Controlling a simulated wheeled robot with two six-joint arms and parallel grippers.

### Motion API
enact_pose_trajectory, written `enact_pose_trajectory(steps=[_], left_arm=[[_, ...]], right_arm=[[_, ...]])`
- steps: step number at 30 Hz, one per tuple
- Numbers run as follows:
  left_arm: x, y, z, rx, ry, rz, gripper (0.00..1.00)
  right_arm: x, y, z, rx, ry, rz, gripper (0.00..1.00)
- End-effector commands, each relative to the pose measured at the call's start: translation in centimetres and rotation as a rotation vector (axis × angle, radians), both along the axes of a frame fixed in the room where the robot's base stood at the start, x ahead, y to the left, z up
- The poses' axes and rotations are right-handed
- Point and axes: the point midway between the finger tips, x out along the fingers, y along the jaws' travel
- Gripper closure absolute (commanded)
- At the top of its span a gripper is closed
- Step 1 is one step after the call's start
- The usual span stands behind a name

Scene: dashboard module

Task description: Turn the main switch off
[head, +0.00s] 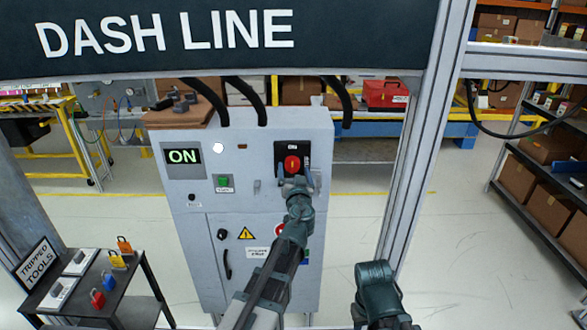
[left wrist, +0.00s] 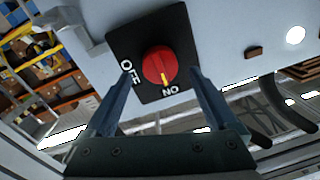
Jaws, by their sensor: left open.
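The main switch is a red knob (head: 292,164) on a black plate (head: 281,149) on the upper right of the grey cabinet (head: 200,220). In the left wrist view the red knob (left wrist: 159,66) has a yellow pointer mark directed at the ON label. The OFF label (left wrist: 128,72) is a quarter turn away. My left gripper (head: 294,180) is in front of the knob. Its open fingers (left wrist: 162,76) stand on either side of the knob in the picture; contact is not visible. My right gripper (head: 376,280) is low, right of the cabinet; its fingers cannot be made out.
The cabinet's display (head: 183,157) reads ON, with a lit white lamp (head: 218,148) beside it. A green button (head: 223,182) is below. A small table (head: 125,285) with padlocks stands at lower left. A metal post (head: 408,150) rises right of the cabinet.

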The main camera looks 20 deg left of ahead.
Motion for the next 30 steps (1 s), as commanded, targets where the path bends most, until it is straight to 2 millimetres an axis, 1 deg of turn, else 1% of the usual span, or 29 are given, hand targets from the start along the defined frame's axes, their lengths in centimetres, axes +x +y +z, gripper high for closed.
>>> enact_pose_trajectory(steps=[1,6,17,20,21,23,27,29,30], left_arm=[[0.9,0.2,0.0,0.0,0.0,0.001,0.09],[1.9,0.6,0.0,0.0,0.0,-0.001,0.09],[2.1,0.8,0.0,0.0,0.0,-0.001,0.09],[2.1,0.8,0.0,0.0,0.0,-0.001,0.25],[2.1,0.8,0.0,0.0,0.0,-0.001,0.32],[2.1,0.8,0.0,0.0,0.0,-0.001,0.43],[2.1,0.8,0.0,0.0,0.0,-0.001,0.68],[2.1,0.8,0.0,0.0,0.0,-0.001,0.79],[2.1,0.8,0.0,0.0,0.0,-0.001,0.86]], right_arm=[[0.0,0.0,0.0,0.0,0.0,0.0,0.5],[0.0,0.0,0.0,0.0,0.0,0.0,0.5],[0.0,0.0,0.0,0.0,0.0,0.0,0.5],[0.0,0.0,0.0,0.0,0.0,0.0,0.5],[0.0,0.0,0.0,0.0,0.0,0.0,0.5],[0.0,0.0,0.0,0.0,0.0,0.0,0.5],[0.0,0.0,0.0,0.0,0.0,0.0,0.5],[0.0,0.0,0.0,0.0,0.0,0.0,0.5],[0.0,0.0,0.0,0.0,0.0,0.0,0.5]])
